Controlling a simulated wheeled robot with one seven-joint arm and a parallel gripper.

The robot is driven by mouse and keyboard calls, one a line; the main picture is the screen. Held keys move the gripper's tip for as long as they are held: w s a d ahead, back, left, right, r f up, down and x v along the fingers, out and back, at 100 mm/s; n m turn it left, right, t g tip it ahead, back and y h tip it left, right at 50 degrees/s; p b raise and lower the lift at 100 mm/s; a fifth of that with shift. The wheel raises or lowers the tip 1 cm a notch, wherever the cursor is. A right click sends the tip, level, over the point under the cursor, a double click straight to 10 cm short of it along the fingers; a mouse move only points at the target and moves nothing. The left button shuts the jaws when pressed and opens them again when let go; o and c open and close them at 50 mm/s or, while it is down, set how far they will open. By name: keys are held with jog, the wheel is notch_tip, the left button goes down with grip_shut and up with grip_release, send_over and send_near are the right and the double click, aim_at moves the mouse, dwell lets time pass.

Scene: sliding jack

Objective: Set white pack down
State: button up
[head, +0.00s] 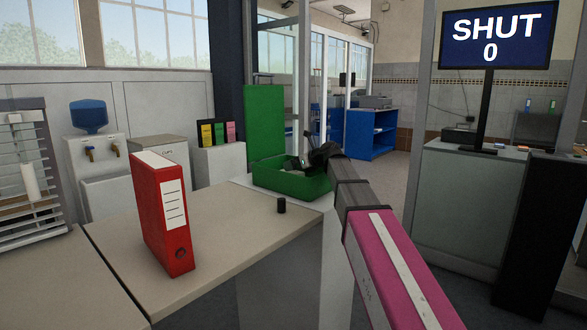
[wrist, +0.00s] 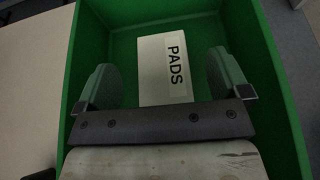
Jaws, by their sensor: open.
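The white pack (wrist: 164,72), labelled PADS, lies on the floor of the green box (wrist: 74,68) in the wrist view. My gripper (wrist: 166,82) is open, its two fingers apart on either side of the pack, with a gap at each side. In the head view my gripper (head: 300,162) reaches into the green box (head: 285,184), whose lid (head: 265,122) stands upright. The pack is hard to make out there, hidden by the box wall and my gripper.
A red binder (head: 163,212) stands on the beige table (head: 215,232) at the left. A small black cylinder (head: 281,205) stands just in front of the box. The table between binder and box is clear. A screen (head: 496,35) reading SHUT 0 stands at the right.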

jog(key=v, duration=1)
jog(key=shift+s, duration=0.2)
jog(key=shift+d, duration=0.15)
